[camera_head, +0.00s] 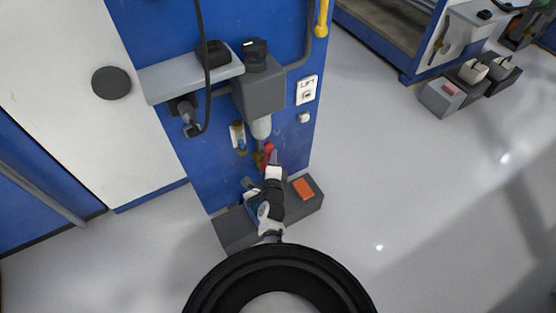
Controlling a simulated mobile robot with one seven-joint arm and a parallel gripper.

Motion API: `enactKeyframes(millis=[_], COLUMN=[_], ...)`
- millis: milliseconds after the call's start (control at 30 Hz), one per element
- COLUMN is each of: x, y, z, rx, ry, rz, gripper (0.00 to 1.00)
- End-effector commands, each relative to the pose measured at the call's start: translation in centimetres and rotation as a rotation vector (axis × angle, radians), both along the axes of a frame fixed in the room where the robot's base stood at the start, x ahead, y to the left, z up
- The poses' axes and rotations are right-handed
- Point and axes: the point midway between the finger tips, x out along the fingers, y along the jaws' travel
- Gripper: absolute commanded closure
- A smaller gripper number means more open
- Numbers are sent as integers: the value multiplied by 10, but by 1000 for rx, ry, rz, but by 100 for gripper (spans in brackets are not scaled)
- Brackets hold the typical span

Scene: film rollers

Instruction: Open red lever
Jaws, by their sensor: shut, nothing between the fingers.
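The red lever (269,152) is on the front of the blue machine panel, below a grey cylinder fitting (261,127). It stands close to upright, next to a brass-coloured fitting (259,160). My gripper (273,162) is shut at the lower end of the red lever, with nothing seen between its fingers. My white and black wrist hides the area just below the lever. Whether the fingers touch the lever cannot be told from this view.
A second valve with a blue handle (240,139) is just left of the red lever. A grey shelf (190,76) and grey box (260,92) jut out above. A dark pedal box with an orange pedal (303,189) stands below. Open floor lies to the right.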

Motion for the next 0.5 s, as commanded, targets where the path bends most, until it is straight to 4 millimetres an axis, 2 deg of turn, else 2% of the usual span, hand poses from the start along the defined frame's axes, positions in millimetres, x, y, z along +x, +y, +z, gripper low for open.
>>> enactKeyframes(millis=[500], x=[-6], y=[10], z=[1], rx=[-121], ry=[-69], rz=[1], gripper=[100])
